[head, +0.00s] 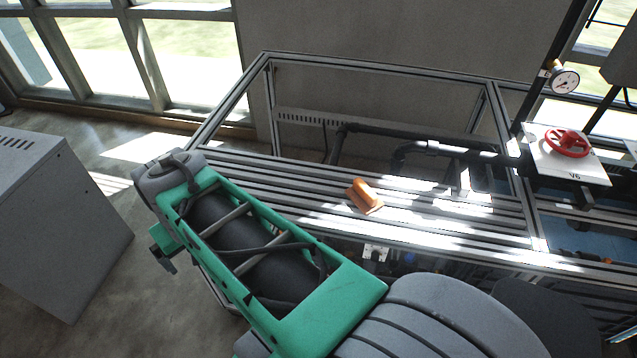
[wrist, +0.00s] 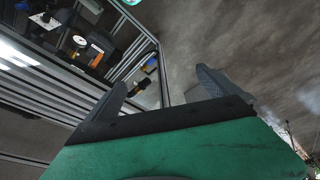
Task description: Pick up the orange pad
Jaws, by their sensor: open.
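The orange pad (head: 364,196) lies on the slatted grey metal top of the frame bench (head: 300,175), near the middle of the head view. It is a small block with a raised grip along its top. My gripper (head: 165,250) hangs at the left, beyond the bench's left end and well apart from the pad. In the wrist view my gripper (wrist: 165,90) has its two fingers spread wide with nothing between them. The pad cannot be made out in the wrist view.
A grey cabinet (head: 60,215) stands on the floor at the left. A red valve wheel (head: 568,143) on a white plate and a pressure gauge (head: 565,80) are at the right. Dark pipes (head: 420,148) run behind the slats. Bare floor shows between cabinet and bench.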

